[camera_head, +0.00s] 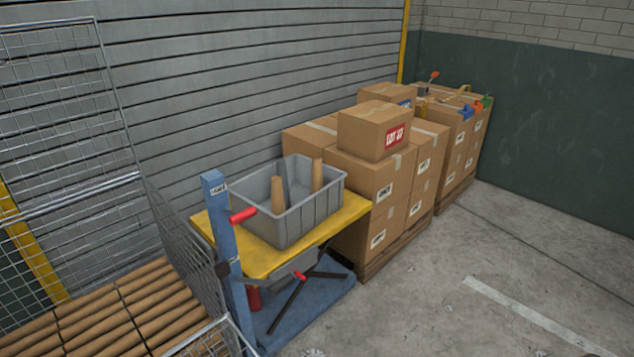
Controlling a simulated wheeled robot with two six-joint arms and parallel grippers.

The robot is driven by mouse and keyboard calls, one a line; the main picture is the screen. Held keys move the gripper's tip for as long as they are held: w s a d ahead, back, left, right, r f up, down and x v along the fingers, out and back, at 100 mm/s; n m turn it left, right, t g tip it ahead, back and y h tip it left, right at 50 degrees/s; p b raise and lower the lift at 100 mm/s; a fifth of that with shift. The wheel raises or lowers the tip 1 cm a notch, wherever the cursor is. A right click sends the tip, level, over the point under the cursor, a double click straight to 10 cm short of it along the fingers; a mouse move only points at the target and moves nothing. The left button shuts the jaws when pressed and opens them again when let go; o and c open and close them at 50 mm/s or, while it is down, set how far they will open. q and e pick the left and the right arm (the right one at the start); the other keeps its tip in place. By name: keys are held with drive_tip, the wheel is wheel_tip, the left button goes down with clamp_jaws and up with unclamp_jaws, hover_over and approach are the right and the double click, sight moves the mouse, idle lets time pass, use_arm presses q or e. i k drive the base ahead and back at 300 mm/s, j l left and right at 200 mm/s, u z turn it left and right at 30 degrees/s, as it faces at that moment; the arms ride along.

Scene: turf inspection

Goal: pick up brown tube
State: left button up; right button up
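The grey bin (305,219) sits on a yellow lift table (258,260). Many more brown tubes (110,318) lie side by side in a wire cage (178,228) at the lower left. The bottoms of the tubes in the bin are hidden by its walls. Neither of my grippers shows in this view.
A blue post (222,245) with a red handle (243,215) stands between cage and bin. Stacked cardboard boxes (375,130) on pallets stand behind the table. A ribbed grey shutter (230,70) closes the back. The concrete floor (470,255) at the right is clear.

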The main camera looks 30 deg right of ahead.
sight(316, 177)
drive_tip(key=i+l, duration=0.15)
drive_tip(key=l, duration=0.2)
drive_tip(key=i+l+u, duration=0.1)
drive_tip(key=l, duration=0.25)
drive_tip(key=i+l, duration=0.4)
drive_tip(key=l, duration=0.35)
drive_tip(key=i+l+u, duration=0.1)
drive_tip(key=l, duration=0.25)
drive_tip(key=i+l, duration=0.2)
drive_tip(key=l, duration=0.15)
drive_tip(key=u, duration=0.05)
